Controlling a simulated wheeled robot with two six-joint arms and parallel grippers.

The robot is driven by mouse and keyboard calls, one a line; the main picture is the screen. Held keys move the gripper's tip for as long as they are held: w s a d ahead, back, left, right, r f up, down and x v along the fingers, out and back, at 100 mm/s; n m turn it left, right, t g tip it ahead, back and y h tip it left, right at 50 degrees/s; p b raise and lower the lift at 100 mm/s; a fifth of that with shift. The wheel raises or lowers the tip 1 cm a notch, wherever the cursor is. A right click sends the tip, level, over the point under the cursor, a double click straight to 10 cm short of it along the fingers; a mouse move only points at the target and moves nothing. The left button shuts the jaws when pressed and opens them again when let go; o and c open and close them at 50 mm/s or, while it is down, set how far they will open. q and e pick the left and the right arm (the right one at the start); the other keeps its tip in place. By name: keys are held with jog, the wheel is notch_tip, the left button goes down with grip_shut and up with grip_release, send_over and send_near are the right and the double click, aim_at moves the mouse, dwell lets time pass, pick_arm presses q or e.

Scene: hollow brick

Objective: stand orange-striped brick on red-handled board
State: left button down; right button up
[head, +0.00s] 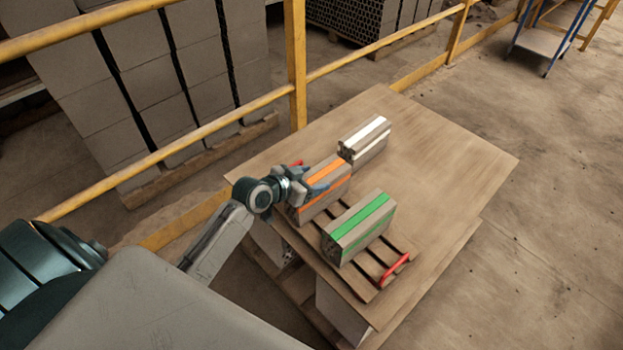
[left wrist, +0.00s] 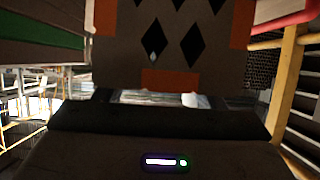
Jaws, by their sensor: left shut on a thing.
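The orange-striped brick (head: 327,172) is at the left part of the table, over the far end of the slatted board. My left gripper (head: 312,187) is shut on it from the left. In the left wrist view the brick's end face (left wrist: 158,45) fills the upper middle, with dark diamond holes and orange patches. I cannot tell whether its underside touches the board. The red-handled board (head: 365,262) has one red handle (head: 393,270) at its near end; a bit of red shows behind my gripper. My right gripper is not in view.
A green-striped brick (head: 358,228) stands on the board, close to the right of the orange-striped one. A white-striped brick (head: 364,142) stands behind on the table (head: 450,160). The table's right side is clear. A yellow railing (head: 297,65) runs along the back left.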

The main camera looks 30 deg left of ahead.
pick_arm(q)
jog(key=shift+r, duration=0.15)
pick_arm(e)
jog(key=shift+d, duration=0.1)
pick_arm(q)
jog(key=c, duration=0.7)
grip_release()
jog(key=o, duration=0.4)
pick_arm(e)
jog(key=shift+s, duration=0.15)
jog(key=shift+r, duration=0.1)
pick_arm(q)
jog(key=shift+s, duration=0.2)
jog(key=p+v, duration=0.1)
jog(key=v, duration=0.9)
jog(key=s+d+f+n+g+y, duration=0.1)
jog(key=s+f+g, duration=0.3)
jog(key=s+f, duration=0.6)
jog(key=s+d+f+n+g+y, duration=0.2)
jog(key=s+f+g+y, duration=0.2)
jog(key=s+f, duration=0.5)
jog(key=shift+s+f+g, duration=0.4)
jog(key=shift+s+g, duration=0.2)
jog(key=shift+s, duration=0.05)
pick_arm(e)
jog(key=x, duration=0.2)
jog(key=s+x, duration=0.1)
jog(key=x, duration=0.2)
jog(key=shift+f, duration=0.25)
